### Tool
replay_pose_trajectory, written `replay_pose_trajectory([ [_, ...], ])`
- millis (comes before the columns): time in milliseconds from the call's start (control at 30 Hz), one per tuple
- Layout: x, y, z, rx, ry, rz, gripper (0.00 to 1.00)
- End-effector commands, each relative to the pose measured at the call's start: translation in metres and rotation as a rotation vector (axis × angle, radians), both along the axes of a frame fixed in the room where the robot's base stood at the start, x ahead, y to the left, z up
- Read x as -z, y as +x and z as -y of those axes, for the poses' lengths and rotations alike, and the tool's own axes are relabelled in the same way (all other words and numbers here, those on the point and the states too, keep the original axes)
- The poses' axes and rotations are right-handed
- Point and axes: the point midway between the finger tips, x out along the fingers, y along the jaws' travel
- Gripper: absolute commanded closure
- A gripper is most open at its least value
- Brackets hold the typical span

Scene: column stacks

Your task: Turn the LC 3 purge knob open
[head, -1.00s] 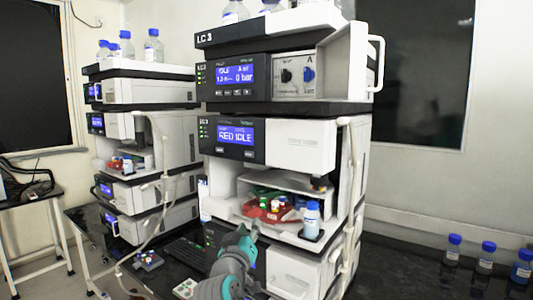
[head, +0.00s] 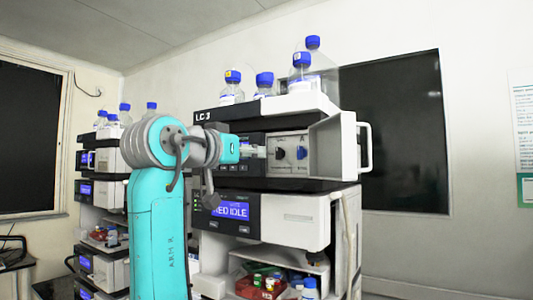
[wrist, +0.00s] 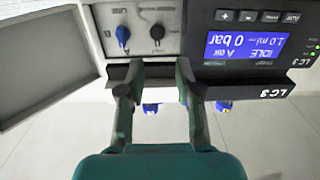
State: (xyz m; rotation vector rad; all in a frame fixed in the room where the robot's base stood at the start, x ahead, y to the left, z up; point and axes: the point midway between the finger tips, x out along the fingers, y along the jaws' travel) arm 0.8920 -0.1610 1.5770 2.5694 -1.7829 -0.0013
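The LC 3 stack's top pump module (head: 290,180) has its white door (head: 333,146) swung open. On the light panel behind it sit a black knob (head: 279,153) and a blue knob (head: 301,153). Their labels are too small to read. The wrist view is upside down and shows the blue knob (wrist: 123,36) left of the dark knob (wrist: 157,32). My gripper (wrist: 157,78) is open and empty, its fingers below the panel in that picture and apart from both knobs. In the head view, my arm hides part of the module's left side.
The blue display (wrist: 246,45) reads IDLE and 0 bar. Several blue-capped bottles (head: 301,68) stand on top of the stack. The open door bounds the panel's right side in the head view. A second stack (head: 110,188) stands behind my arm.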

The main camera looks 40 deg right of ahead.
Motion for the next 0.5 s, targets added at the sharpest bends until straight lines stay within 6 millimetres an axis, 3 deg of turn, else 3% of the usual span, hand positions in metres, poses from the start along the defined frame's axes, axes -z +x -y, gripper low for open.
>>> replay_pose_trajectory([
  [233, -0.007, -0.002, 0.012, 0.012, 0.012, 0.007, 0.66],
  [500, -0.008, 0.013, 0.055, 0.014, 0.011, 0.008, 0.66],
])
